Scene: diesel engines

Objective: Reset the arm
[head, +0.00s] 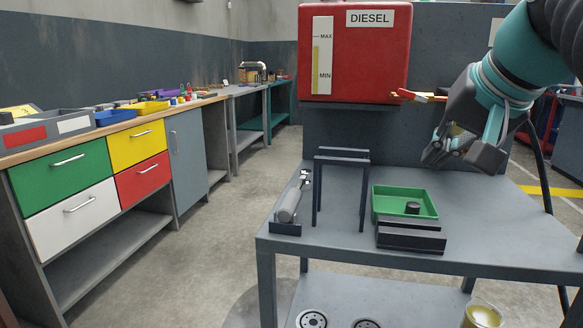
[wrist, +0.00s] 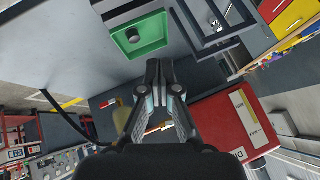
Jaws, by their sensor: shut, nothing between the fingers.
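My gripper (head: 463,150) hangs from my teal and dark arm at the right of the head view, above the grey table (head: 490,215). Its fingers are shut with nothing between them, and they also show in the middle of the wrist view (wrist: 163,68). It is apart from the things on the table. The green tray (head: 432,206) lies to its lower left with a small dark round part (head: 412,208) in it. In the wrist view the green tray (wrist: 153,42) shows at the top.
A red DIESEL tank (head: 365,70) with a level gauge stands behind the table, its orange-red lever (head: 420,96) near my gripper. A dark frame (head: 341,160) and a grey cylinder (head: 290,205) stand left of the tray. A workbench with coloured drawers (head: 65,175) lines the left wall.

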